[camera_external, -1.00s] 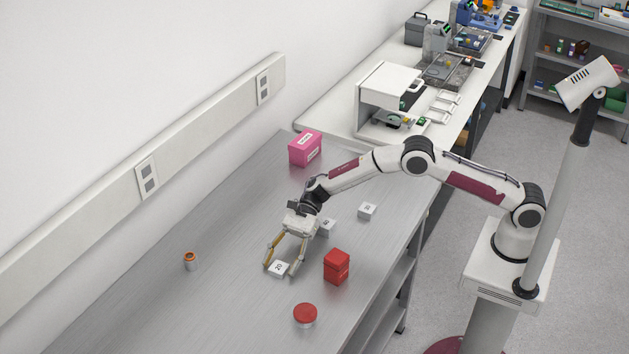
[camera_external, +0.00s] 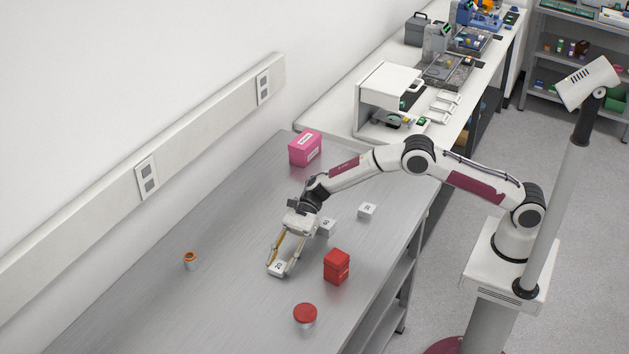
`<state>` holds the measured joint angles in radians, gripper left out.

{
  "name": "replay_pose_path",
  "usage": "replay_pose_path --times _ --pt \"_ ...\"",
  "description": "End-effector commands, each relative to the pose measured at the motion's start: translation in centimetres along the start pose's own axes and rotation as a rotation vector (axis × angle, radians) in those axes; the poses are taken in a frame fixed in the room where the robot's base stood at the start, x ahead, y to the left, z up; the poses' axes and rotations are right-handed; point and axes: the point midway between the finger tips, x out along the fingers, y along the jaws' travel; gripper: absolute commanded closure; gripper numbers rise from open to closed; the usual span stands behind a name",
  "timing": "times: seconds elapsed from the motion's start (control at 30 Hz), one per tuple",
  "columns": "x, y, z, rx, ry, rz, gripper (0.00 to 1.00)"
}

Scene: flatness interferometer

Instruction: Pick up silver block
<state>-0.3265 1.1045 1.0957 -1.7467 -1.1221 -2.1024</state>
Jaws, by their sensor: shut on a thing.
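A small silver-white block with dark markings on its top (camera_external: 278,268) is on the grey metal table, left of the red box. My gripper (camera_external: 279,266) reaches down over it, with its two fingers closed against the block's sides. The block appears to rest on the table; I cannot see any gap under it. Two similar pale marked blocks stand farther back: one (camera_external: 327,227) partly behind my gripper, and one (camera_external: 367,210) to its right.
A red box (camera_external: 337,267) stands close on the right. A red-lidded round container (camera_external: 305,315) is in front, and a small orange-capped jar (camera_external: 190,260) is to the left. A pink box (camera_external: 305,149) is at the back. The table (camera_external: 225,310) is clear at front left.

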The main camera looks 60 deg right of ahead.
Motion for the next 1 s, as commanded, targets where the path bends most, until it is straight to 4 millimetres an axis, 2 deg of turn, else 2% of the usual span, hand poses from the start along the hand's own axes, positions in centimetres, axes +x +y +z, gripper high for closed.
replay_pose_path --times 0.63,0.8,1.0 --pt "-3.1 0.0 7.6 -0.003 -0.002 -0.001 0.90" --pt "-3.5 0.0 8.6 -0.002 -0.001 0.000 0.90" --pt "-3.6 0.0 8.8 -0.001 0.000 0.000 0.90"
